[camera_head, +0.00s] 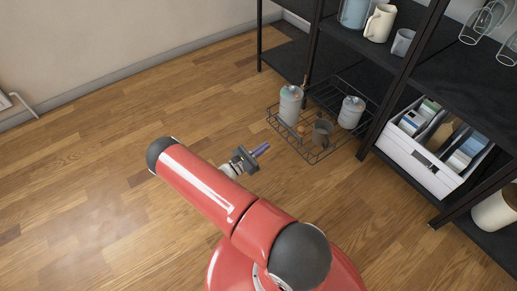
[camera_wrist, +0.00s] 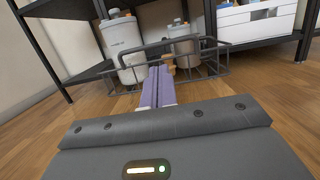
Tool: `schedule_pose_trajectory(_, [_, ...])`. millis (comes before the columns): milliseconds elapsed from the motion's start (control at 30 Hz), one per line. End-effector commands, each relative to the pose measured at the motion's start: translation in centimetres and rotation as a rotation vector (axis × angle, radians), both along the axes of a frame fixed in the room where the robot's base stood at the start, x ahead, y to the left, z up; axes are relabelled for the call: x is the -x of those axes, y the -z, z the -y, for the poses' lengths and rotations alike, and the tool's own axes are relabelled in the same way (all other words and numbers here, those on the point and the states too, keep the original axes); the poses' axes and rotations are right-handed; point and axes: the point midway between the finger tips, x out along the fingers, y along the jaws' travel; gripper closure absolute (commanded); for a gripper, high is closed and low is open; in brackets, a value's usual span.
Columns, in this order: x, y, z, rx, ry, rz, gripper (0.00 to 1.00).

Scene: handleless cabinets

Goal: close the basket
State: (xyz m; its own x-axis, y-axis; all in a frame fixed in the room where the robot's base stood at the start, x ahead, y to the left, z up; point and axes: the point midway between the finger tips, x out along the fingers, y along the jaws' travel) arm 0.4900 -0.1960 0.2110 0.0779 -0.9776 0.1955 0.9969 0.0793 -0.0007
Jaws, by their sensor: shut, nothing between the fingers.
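A black wire basket (camera_head: 318,157) sticks out from the bottom of a dark shelf unit, low over the wood floor. In it are two pale canisters with lids (camera_head: 290,104) (camera_head: 351,112) and a dark cup (camera_head: 322,131). My gripper (camera_head: 262,149) is left of the basket's front in the head view, apart from it. Its purple fingers are shut and empty. In the wrist view my gripper (camera_wrist: 158,84) points at the basket's wire front (camera_wrist: 205,72); the fingers overlap the wire there, and I cannot tell from this view whether they touch.
The dark shelf unit (camera_head: 345,38) stands behind, with jugs and glasses on upper levels. A white box of cartons (camera_head: 425,165) sits on its lower shelf, right of the basket. The floor at left (camera_head: 90,150) is clear.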

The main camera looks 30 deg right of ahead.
Motion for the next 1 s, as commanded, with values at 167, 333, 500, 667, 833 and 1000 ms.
schedule_pose_trajectory(167, [-0.2,-0.8,4.0,0.000,0.004,0.001,1.00])
schedule_pose_trajectory(333, [-0.5,-1.4,7.0,0.000,0.004,0.002,1.00])
schedule_pose_trajectory(500, [-0.7,-1.8,8.8,-0.002,0.002,0.002,1.00])
schedule_pose_trajectory(667, [-0.7,-1.9,9.4,-0.002,0.001,0.002,1.00])
schedule_pose_trajectory(833, [-0.7,-1.9,9.4,-0.002,0.001,0.002,1.00])
schedule_pose_trajectory(1000, [-0.7,-1.9,9.4,-0.002,0.001,0.002,1.00])
